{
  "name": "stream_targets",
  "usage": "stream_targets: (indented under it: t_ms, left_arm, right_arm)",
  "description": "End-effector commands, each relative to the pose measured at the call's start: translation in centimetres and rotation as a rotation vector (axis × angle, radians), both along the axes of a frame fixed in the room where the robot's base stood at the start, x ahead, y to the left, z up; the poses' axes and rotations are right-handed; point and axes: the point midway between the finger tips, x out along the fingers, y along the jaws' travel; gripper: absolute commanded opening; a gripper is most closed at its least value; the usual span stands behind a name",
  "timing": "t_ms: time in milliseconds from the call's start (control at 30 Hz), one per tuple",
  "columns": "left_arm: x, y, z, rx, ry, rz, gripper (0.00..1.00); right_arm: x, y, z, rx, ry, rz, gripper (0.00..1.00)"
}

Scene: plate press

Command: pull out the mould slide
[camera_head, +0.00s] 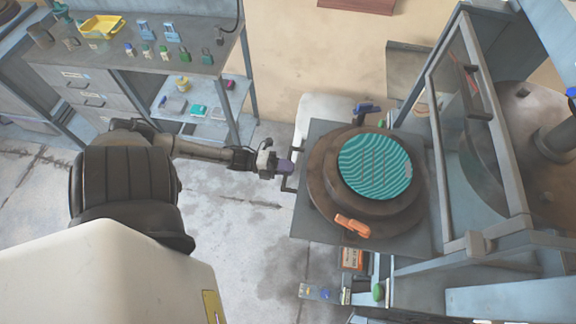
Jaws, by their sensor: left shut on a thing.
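The mould slide is a flat grey plate (313,222) that sits in front of the press, to the left of its frame. It carries a round brown mould (322,188) with a teal, wavy-striped disc (376,166) on top. A dark bar handle (289,184) stands out from the slide's left edge. My left gripper (284,167) reaches in from the left and is shut on this handle; its fingers partly hide the handle. My right gripper is not in view.
The press (500,165) with its framed clear door (470,110) stands at the right. An orange clamp (352,226) and a blue clamp (367,108) sit by the mould. A workbench (185,58) with small bottles is at the upper left. The floor (240,235) left of the slide is clear.

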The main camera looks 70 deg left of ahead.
Motion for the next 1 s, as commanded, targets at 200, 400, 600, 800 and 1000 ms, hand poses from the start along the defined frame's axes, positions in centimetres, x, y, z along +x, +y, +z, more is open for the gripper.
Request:
stream_targets:
  t_ms: [200, 400, 600, 800, 1000]
  left_arm:
    - [0.1, 0.0, 0.1, -0.003, -0.001, -0.002, 0.00]
    - [0.1, 0.0, 0.0, -0.002, 0.000, -0.002, 0.20]
    - [0.0, 0.0, 0.0, -0.001, 0.001, -0.001, 0.26]
    - [-0.5, 0.3, 0.0, 0.000, 0.002, 0.000, 0.26]
    - [-3.2, 1.9, -0.1, 0.002, 0.005, 0.001, 0.26]
  right_arm:
    - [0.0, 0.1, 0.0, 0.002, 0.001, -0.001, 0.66]
    - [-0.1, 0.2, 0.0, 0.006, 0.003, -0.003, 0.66]
    - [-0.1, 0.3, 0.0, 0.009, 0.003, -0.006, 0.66]
    - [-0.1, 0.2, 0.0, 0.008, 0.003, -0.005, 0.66]
    - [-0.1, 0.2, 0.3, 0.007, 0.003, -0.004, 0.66]
